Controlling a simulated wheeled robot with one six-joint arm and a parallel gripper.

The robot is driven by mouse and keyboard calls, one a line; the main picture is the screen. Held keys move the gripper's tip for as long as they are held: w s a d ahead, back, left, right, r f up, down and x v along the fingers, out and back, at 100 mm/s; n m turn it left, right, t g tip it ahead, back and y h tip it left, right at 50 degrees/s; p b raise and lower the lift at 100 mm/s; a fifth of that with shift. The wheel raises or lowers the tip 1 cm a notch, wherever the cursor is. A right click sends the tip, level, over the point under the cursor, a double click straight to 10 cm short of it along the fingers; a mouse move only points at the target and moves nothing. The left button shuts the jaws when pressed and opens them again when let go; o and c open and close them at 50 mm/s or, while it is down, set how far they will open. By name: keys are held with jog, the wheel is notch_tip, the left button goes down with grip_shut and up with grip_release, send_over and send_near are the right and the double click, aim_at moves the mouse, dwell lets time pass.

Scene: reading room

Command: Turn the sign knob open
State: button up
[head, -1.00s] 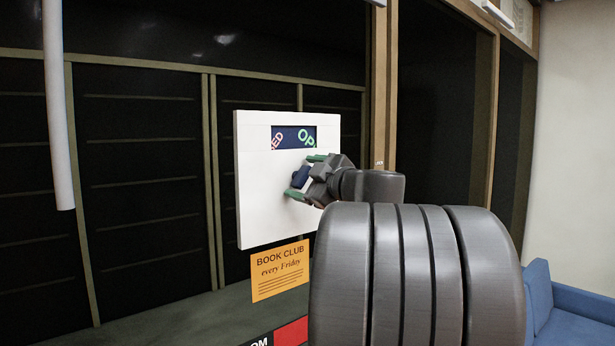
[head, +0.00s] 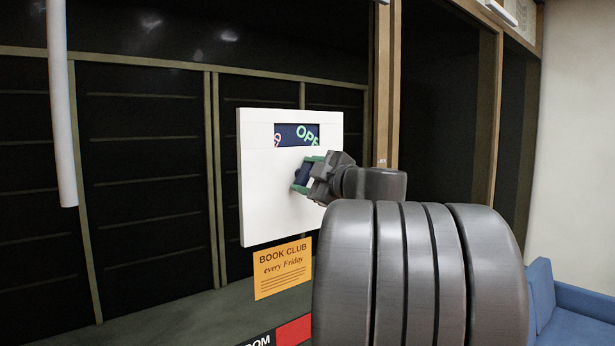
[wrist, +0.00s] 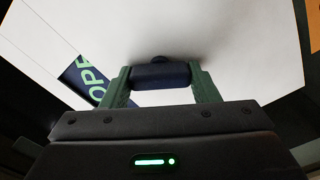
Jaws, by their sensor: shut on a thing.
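The white sign (head: 262,200) stands upright in the head view, with a dark blue window (head: 283,134) near its top. Green letters "OPE" show in the window, tilted, with a bit of red lettering at its left edge. My gripper (head: 304,174) is in front of the sign's lower right part, its green fingers shut on the dark blue knob. In the wrist view the knob (wrist: 160,76) is a bar held between the two green fingers, close to the white face. The rest of the word is cut off by the window.
An orange "BOOK CLUB every Friday" notice (head: 283,268) hangs just below the sign. A red and black sign (head: 292,331) is at the bottom. A blue sofa (head: 580,302) stands at the lower right. Dark panelled glass is behind.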

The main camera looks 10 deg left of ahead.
jog(key=n+b, duration=0.1)
jog(key=n, duration=0.5)
jog(key=shift+f, duration=0.1)
jog(key=shift+b, duration=0.3)
dwell(0.3)
jog(key=o, duration=1)
jog(key=shift+s, duration=0.1)
jog(key=b+v, duration=0.2)
jog(key=v, duration=1.1)
jog(key=shift+s+d, duration=0.2)
jog(key=shift+d, duration=0.1)
jog(key=shift+w+a, duration=0.1)
